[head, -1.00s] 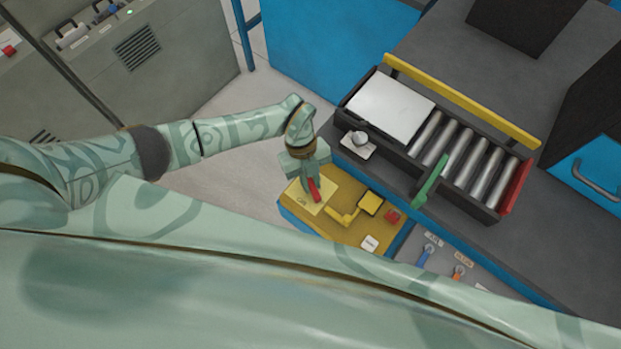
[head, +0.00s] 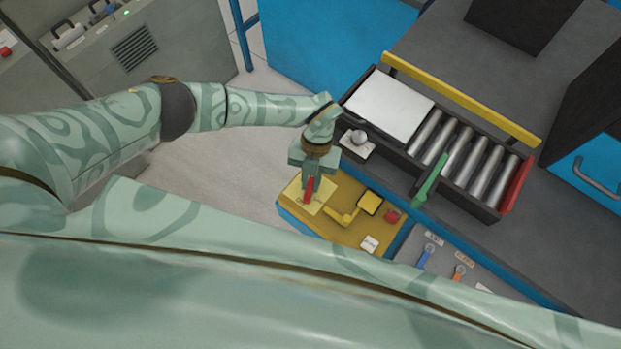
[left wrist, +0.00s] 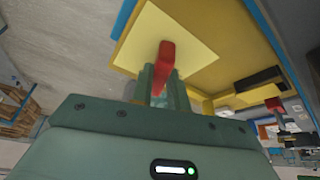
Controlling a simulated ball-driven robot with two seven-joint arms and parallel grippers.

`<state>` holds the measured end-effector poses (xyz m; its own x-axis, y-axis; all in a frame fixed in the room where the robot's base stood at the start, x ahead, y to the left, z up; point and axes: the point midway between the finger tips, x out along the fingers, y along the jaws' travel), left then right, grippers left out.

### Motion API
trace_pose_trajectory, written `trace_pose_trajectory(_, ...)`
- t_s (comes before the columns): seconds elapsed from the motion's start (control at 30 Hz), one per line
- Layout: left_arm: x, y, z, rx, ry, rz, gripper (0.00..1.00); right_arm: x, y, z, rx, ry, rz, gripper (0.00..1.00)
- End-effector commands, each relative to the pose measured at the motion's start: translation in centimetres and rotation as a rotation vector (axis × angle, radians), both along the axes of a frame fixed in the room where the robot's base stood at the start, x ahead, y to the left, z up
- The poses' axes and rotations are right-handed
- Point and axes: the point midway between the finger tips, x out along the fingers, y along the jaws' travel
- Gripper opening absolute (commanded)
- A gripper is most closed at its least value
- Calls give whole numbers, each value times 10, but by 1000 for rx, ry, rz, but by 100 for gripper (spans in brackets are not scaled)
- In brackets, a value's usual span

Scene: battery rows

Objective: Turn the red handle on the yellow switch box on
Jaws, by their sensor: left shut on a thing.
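The yellow switch box (head: 352,236) stands below the roller conveyor, with a pale yellow plate (head: 297,195) at its left end. The red handle (head: 308,190) stands on that plate. My left gripper (head: 311,177) is over the plate and shut on the red handle. In the left wrist view, the handle (left wrist: 165,57) shows between the fingers (left wrist: 160,85), in front of the pale plate (left wrist: 190,45). The plate's label is hidden or too small to read here. My right gripper is not in view.
A yellow lever (head: 345,216) and a red button (head: 392,215) are on the same box. A round knob (head: 358,137) sits above it. A green lever (head: 431,180) sticks out at the conveyor tray (head: 487,213). Blue (head: 427,254) and orange (head: 458,271) switches lie lower right.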

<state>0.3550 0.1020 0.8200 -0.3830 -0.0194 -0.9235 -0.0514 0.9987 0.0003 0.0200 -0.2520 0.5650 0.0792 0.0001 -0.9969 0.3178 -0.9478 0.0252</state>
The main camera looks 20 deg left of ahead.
Motion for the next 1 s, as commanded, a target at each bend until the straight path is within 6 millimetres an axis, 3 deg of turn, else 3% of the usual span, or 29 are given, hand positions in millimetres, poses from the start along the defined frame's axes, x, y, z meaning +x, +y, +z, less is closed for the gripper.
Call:
trace_pose_trajectory(0.5,1,-2,0,1,-3,-347,0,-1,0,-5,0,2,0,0)
trace_pose_trajectory(1.0,1,-2,1,0,-3,-417,0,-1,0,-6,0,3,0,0)
